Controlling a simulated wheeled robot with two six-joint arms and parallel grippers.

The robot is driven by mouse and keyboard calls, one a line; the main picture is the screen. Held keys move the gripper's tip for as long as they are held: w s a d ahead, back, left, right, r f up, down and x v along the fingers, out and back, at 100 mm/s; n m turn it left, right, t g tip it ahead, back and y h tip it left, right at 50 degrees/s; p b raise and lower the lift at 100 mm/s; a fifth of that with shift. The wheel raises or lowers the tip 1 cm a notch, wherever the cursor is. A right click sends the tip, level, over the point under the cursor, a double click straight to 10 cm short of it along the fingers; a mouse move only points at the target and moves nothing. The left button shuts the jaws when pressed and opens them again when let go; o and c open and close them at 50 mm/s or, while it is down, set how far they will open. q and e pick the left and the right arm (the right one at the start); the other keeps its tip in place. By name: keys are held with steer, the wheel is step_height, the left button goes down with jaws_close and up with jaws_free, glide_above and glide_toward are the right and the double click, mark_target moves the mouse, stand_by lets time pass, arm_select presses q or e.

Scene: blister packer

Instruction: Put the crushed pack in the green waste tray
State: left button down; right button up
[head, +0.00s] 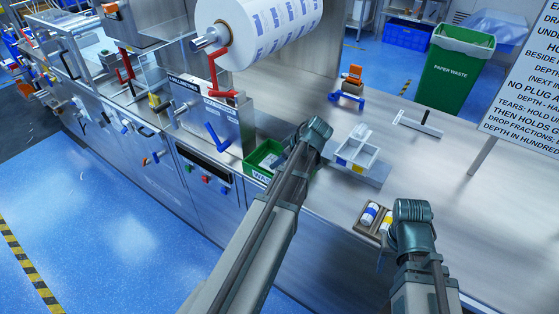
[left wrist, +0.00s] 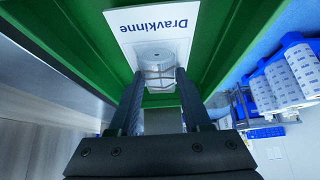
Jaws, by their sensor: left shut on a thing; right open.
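The green waste tray (head: 251,172) stands on the bench beside the machine. In the left wrist view its green walls (left wrist: 230,40) surround the pack on both sides. The pack (left wrist: 157,28) is a white card lettered "Dravkinne", upside down in that view, with a pale, rounded, banded part between my fingers. My left gripper (left wrist: 157,85) is shut on this part, at the tray. In the head view my left arm hides its fingertips. My right gripper (head: 381,258) is low over the bench near the bottles, mostly hidden by my arm, open.
A small brown holder (head: 366,229) with two bottles is by my right arm. A white stand (head: 357,150), an orange-and-blue device (head: 350,84) and a T-shaped tool (head: 420,123) are on the bench. The large green paper waste bin (head: 455,75) is on the floor behind.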

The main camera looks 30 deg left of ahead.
arm_select(q)
steer(key=shift+c, duration=1.4)
jaws_free()
steer(key=p+v, duration=1.1)
steer(key=v, duration=0.2)
steer(key=shift+d+r, duration=0.15)
steer(key=shift+r, duration=0.2)
steer(key=shift+s, duration=0.15)
